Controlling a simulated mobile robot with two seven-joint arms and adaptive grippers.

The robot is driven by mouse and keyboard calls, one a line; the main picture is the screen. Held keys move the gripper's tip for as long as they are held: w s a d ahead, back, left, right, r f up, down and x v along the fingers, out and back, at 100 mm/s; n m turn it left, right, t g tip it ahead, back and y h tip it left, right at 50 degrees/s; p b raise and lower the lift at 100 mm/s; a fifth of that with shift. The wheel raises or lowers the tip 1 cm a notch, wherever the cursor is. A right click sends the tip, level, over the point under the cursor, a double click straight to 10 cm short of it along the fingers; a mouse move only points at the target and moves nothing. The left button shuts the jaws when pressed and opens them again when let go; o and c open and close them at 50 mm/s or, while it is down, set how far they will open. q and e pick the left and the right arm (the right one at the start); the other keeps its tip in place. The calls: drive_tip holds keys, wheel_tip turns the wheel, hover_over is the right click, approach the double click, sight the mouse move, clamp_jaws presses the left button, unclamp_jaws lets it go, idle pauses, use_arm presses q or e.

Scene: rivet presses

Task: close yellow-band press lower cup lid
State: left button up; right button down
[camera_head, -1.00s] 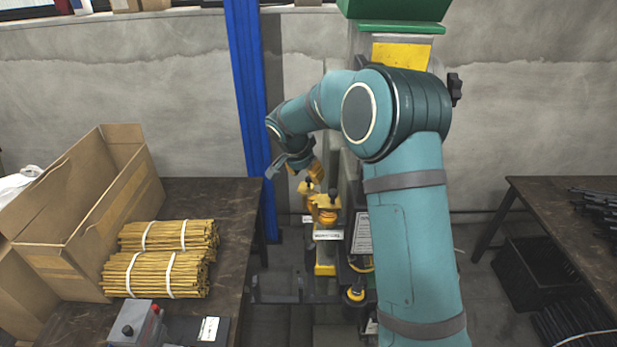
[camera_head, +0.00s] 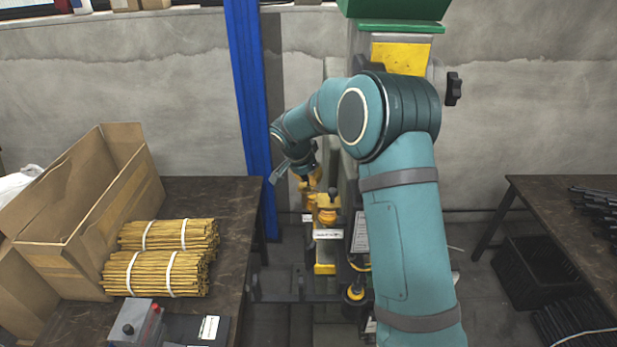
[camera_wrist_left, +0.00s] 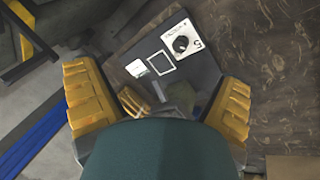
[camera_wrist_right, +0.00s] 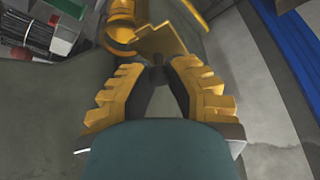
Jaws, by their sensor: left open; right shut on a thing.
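The press with the yellow band (camera_head: 400,57) stands behind my right arm, which hides much of its body. My right gripper (camera_head: 308,180) reaches down on the press's left side. In the right wrist view its fingers (camera_wrist_right: 158,84) are close together on a small dark knob at the corner of a flat yellow lid (camera_wrist_right: 160,42). A round yellow cup (camera_wrist_right: 121,28) is beside the lid; I cannot tell whether they touch. My left gripper shows only in the left wrist view (camera_wrist_left: 160,108), open and with nothing between its fingers, above a dark panel (camera_wrist_left: 185,62) with a dial.
A yellow fitting with a dark knob (camera_head: 327,208) and a lower one (camera_head: 355,293) sit on the press. The left table (camera_head: 240,225) holds an open carton (camera_head: 125,195), bundled yellow sticks (camera_head: 155,275) and a grey control box (camera_head: 135,325). Another table (camera_head: 545,205) stands right.

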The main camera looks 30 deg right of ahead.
drive_tip(key=shift+s+d+f+m+g+b, duration=0.1)
drive_tip(key=shift+s+m+g+b, duration=0.15)
drive_tip(key=shift+m+b, duration=0.45)
drive_tip(key=shift+s+d+m+g+b, duration=0.1)
drive_tip(key=shift+m+g+b, duration=0.25)
drive_tip(key=shift+m+b, duration=0.35)
drive_tip(key=shift+s+m+g, duration=0.25)
drive_tip(key=shift+m+g, duration=0.05)
drive_tip(key=shift+m, duration=0.7)
drive_tip(key=shift+s+m+g+b, duration=0.3)
drive_tip(key=shift+m+g+b, duration=0.1)
drive_tip(key=shift+m, duration=0.5)
drive_tip(key=m, duration=0.1)
drive_tip(key=s+m+g, duration=0.1)
drive_tip(key=m, duration=0.1)
drive_tip(key=shift+r+m+p, duration=0.2)
drive_tip(key=shift+m+p, duration=0.1)
drive_tip(key=shift+s+a+m+g+y+p, duration=0.1)
drive_tip(key=shift+s+m+g+y+p, duration=0.2)
drive_tip(key=shift+m, duration=0.55)
drive_tip(key=shift+s+a+m+g+y+p, duration=0.15)
drive_tip(key=shift+m+g+p, duration=0.2)
drive_tip(key=shift+m, duration=0.55)
drive_tip(key=shift+s+a+m+g+y+p, duration=0.1)
drive_tip(key=shift+s+m+g+y+p, duration=0.2)
drive_tip(key=shift+m, duration=0.55)
drive_tip(key=shift+f, duration=0.1)
drive_tip(key=c, duration=0.9)
unclamp_jaws()
